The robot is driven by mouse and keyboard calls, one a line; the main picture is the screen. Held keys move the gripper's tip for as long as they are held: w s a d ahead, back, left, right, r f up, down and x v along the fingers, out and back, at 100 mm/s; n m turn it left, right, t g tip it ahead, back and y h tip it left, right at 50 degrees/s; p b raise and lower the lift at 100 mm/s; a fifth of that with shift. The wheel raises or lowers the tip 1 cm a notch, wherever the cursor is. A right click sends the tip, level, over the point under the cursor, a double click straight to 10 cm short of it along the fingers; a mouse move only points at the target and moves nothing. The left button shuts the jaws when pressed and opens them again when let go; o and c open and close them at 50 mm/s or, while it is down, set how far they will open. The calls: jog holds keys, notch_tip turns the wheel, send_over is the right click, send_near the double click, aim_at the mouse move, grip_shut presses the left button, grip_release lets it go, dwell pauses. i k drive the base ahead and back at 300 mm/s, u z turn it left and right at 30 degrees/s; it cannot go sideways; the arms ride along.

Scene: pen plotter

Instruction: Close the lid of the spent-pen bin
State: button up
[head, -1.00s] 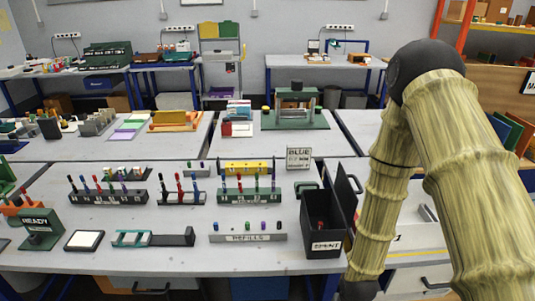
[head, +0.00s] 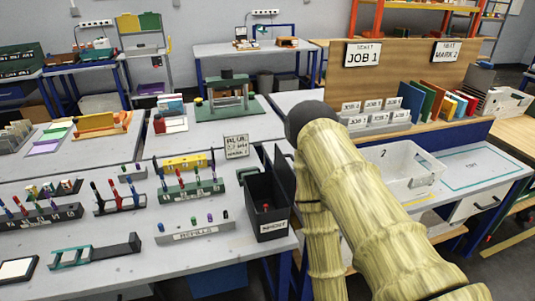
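The spent-pen bin (head: 268,221) is a black box with a white label on its front, standing at the right end of the near grey table in the head view. Its lid (head: 284,172) stands raised along the bin's right side, so the bin is open. Something small and red shows inside. My arm, with pale wood-like links, comes in from the lower right and stands just right of the bin and lid. My gripper is out of the picture, below the bottom edge, so its state does not show.
A refill block (head: 195,232) and several pen racks (head: 191,191) stand left of the bin. A small sign (head: 236,147) stands behind it. A white tray (head: 403,172) lies on the right-hand table beyond my arm. Bare table lies in front of the refill block.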

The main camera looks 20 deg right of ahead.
aim_at(286, 175)
jog(key=u, duration=2.65)
jog(key=k, duration=1.85)
jog(key=z, duration=2.1)
jog(key=i, duration=0.5)
jog(key=k, duration=0.5)
